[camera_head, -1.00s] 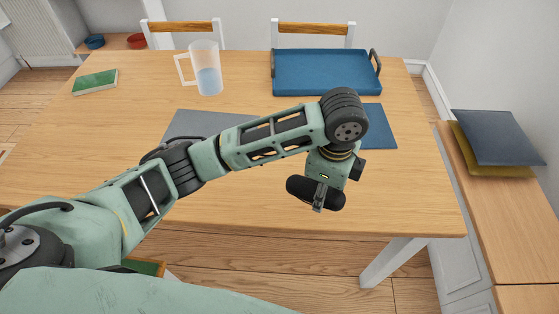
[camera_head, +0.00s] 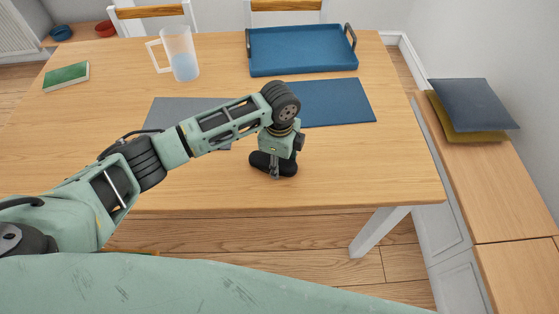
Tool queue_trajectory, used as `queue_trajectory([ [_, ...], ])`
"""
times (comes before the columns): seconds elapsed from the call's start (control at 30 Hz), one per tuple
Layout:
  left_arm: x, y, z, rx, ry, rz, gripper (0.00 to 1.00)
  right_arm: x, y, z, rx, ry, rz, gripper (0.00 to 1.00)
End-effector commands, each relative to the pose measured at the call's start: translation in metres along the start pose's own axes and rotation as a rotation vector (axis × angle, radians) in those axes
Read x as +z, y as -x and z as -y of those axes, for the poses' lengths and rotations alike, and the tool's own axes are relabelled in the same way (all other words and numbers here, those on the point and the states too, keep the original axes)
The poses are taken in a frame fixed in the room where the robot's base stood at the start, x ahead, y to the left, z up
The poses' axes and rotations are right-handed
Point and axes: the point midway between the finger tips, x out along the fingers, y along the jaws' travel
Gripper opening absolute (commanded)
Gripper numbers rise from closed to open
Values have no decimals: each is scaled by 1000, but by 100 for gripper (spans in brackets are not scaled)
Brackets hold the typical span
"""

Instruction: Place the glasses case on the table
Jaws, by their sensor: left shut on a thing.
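The glasses case (camera_head: 287,168) is black and rounded. My left gripper (camera_head: 274,174) points down and is shut on its middle, with the case showing on both sides of the fingers. The case is over the front part of the wooden table (camera_head: 200,185), in front of the blue placemat. I cannot tell whether it touches the tabletop. My right gripper is not in view.
A grey placemat (camera_head: 172,109) and a blue placemat (camera_head: 345,101) lie behind my left arm. A blue tray (camera_head: 300,48), a pitcher (camera_head: 180,54) and a green book (camera_head: 66,76) stand farther back. The table's front right is clear. A bench with cushions (camera_head: 472,103) stands right.

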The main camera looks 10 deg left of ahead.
Motion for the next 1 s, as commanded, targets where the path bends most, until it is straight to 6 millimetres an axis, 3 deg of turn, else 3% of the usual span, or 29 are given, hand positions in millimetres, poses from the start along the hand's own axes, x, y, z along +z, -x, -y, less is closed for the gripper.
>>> queue_trajectory([
  [0.3,0,-3,0,1,0,-1,17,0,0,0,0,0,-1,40],
  [0.33,0,-4,0,1,0,-1,45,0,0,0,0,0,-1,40],
  [0.53,0,-3,0,1,0,0,62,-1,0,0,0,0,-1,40],
  [0.87,0,-1,0,0,0,0,63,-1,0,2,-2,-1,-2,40],
  [1.0,0,12,1,-2,0,-2,63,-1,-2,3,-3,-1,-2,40],
])
